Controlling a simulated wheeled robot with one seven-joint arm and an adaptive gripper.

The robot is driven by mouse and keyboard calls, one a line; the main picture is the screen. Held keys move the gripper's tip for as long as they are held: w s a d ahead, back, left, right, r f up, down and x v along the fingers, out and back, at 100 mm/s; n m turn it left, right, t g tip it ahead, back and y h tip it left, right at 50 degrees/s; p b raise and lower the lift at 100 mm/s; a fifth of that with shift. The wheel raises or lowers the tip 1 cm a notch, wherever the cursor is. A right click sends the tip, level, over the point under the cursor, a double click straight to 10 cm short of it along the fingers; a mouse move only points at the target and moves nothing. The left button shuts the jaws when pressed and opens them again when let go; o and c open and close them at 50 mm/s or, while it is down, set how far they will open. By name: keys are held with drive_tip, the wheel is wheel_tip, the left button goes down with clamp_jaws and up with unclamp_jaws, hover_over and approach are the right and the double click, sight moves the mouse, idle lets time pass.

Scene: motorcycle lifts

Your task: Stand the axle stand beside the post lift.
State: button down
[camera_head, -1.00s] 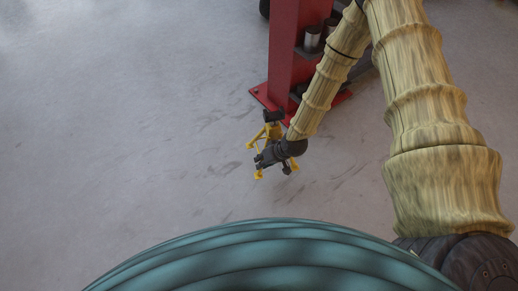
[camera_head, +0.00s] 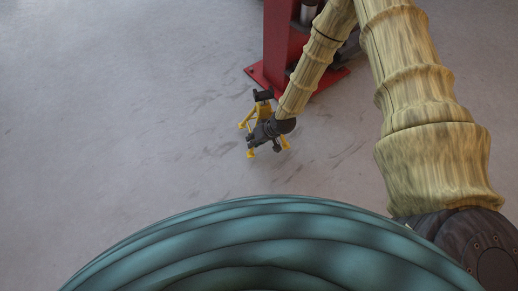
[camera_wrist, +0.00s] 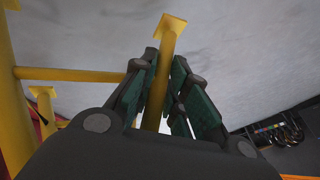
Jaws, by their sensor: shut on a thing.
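The axle stand (camera_head: 264,112) is yellow with a dark top and splayed legs with small feet. It looks about upright in the head view, in front of the red post lift (camera_head: 277,45) and a short way off its base plate. My gripper (camera_head: 252,140) is shut on one yellow leg of the stand. In the wrist view the leg (camera_wrist: 158,85) runs between the green-padded fingers of my gripper (camera_wrist: 166,68), its square foot beyond them. I cannot tell whether the feet touch the floor. My gripper hides part of the stand.
The post lift's red base plate (camera_head: 257,72) lies flat on the grey floor, its near edge behind the stand. The floor (camera_head: 120,110) to the left is clear. The wrist view shows a dark area with small coloured items (camera_wrist: 272,128) at right.

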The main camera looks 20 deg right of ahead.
drive_tip(key=b, duration=0.4)
approach(244, 126)
drive_tip(key=a+f, duration=0.3)
drive_tip(key=a, duration=0.1)
drive_tip(key=f+b, duration=0.1)
drive_tip(key=s+f+b, duration=0.1)
drive_tip(key=f, duration=0.1)
drive_tip(key=shift+a, duration=0.2)
drive_tip(key=c, duration=1.4)
unclamp_jaws()
drive_tip(key=shift+s, duration=0.1)
drive_tip(key=shift+p+v, duration=3.3)
drive_tip(key=shift+v, duration=2.7)
